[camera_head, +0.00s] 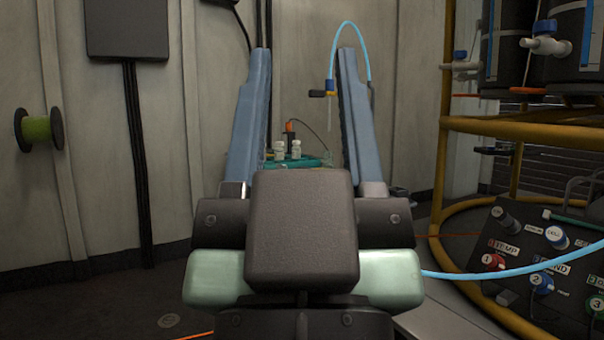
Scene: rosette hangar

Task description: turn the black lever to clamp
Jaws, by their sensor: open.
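My gripper (303,62) fills the middle of the head view. Its two long blue fingers point away from me and stand wide apart, with nothing held between them. Between the fingers, near the right one, a small black piece (317,93) sticks out to the left of a blue and yellow fitting (330,86). It looks like the black lever, but it is too small to be sure. A light blue hose (350,24) arches from the fitting to behind the right finger. A thin pale tube hangs below the fitting. I cannot tell how far beyond the fingertips the fitting is.
A green tray (287,163) with small white bottles (296,149) shows between the fingers. At right stand a yellow tube frame (525,124), dark tanks (565,45) and a sloped black panel (540,262) with coloured knobs. A green spool (37,130) is on the left wall.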

